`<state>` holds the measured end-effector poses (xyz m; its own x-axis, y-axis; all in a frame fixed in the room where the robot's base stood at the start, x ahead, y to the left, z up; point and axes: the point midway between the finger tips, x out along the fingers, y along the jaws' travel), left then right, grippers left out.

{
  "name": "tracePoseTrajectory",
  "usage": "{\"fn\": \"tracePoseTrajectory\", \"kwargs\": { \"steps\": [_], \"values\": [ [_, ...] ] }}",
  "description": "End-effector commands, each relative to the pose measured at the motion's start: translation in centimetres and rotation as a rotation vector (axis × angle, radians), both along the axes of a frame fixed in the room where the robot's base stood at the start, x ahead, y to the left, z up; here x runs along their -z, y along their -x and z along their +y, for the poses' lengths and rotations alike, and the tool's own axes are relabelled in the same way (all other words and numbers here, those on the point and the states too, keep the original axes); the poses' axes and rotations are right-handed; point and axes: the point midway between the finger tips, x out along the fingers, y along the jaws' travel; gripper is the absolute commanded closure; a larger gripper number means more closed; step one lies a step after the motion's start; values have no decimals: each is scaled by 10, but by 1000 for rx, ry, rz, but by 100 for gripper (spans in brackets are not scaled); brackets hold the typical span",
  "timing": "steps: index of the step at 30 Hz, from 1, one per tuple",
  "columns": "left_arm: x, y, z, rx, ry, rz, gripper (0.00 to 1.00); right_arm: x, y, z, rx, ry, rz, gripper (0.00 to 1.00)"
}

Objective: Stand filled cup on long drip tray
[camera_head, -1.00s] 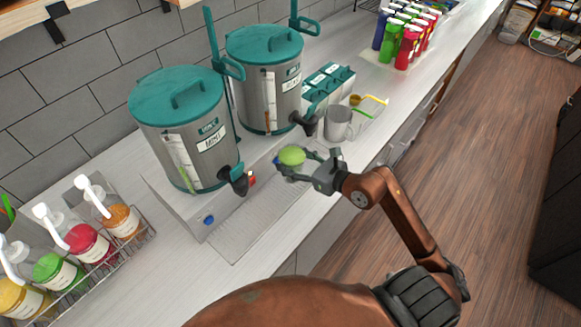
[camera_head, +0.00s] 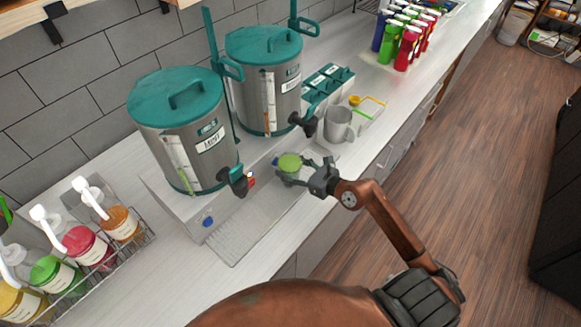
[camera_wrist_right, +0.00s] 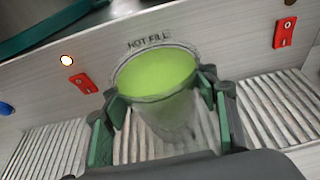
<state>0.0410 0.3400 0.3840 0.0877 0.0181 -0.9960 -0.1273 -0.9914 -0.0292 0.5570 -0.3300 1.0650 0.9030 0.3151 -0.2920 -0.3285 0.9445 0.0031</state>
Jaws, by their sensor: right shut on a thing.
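The filled cup (camera_head: 289,163) is clear with bright green contents. In the right wrist view the cup (camera_wrist_right: 157,85) stands about upright between the fingers of my right gripper (camera_wrist_right: 165,115), which is shut around it. The long drip tray (camera_head: 240,232) is a ribbed strip in front of the dispensers, and its slats show on both sides of the cup in the wrist view (camera_wrist_right: 45,150). In the head view my right gripper (camera_head: 302,171) is over the tray's far part. I cannot tell whether the cup's base touches the slats. My left gripper is not in view.
Two steel dispensers with teal lids, one nearer (camera_head: 185,135) and one farther (camera_head: 265,85), stand behind the tray with black taps. A grey pitcher (camera_head: 338,125) is just beyond the gripper. Pump bottles (camera_head: 85,240) stand in a rack at left. The tray's near part is bare.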

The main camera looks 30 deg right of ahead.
Motion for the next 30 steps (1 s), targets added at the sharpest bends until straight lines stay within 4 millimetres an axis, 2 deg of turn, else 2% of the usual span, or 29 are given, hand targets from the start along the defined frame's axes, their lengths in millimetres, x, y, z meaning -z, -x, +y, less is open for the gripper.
{"fn": "tracePoseTrajectory", "kwargs": {
  "steps": [5, 6, 13, 23, 26, 30],
  "values": [
    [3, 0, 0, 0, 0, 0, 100, 3, 0, 0, 0, 0, -3, 65],
    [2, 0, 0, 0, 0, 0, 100, 4, 0, 0, 0, 0, 0, 44],
    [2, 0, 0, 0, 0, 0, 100, 3, 0, 0, 0, 0, 0, 28],
    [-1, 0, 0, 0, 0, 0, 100, -1, 0, 0, 0, 0, 0, 28],
    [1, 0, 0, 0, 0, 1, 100, -2, 9, -3, 1, 2, 1, 28],
    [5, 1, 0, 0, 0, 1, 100, -8, 33, -12, 0, 3, 3, 28]
  ]
}}
